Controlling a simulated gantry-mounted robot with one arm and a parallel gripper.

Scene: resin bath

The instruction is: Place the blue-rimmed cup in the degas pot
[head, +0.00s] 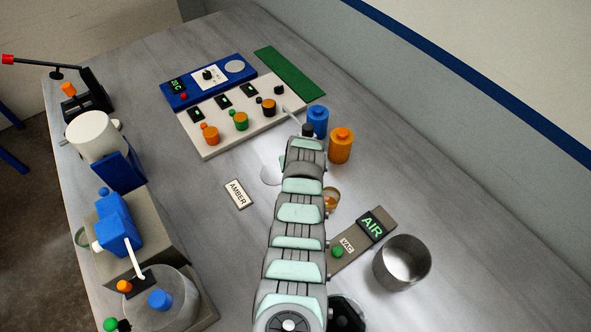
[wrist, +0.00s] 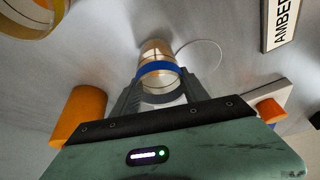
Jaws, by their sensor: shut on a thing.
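The blue-rimmed cup (wrist: 158,68) is clear with amber contents and a blue band. In the wrist view it sits between the fingers of my gripper (wrist: 163,82), which is shut on it. In the head view the cup and the fingertips are hidden behind my arm, so I cannot tell whether the cup touches the bench. The likely degas pot is an open metal pot (head: 402,263) at the lower right in the head view, beside the AIR/VAC panel (head: 363,236). It stands apart from my gripper, and its visible inside looks empty.
An orange-rimmed cup (head: 331,198) stands right beside my arm. A blue bottle (head: 317,121) and an orange bottle (head: 340,146) stand near my wrist. A control panel (head: 225,115) lies behind, and an AMBER label (head: 238,194) to the left. Bench right of the bottles is clear.

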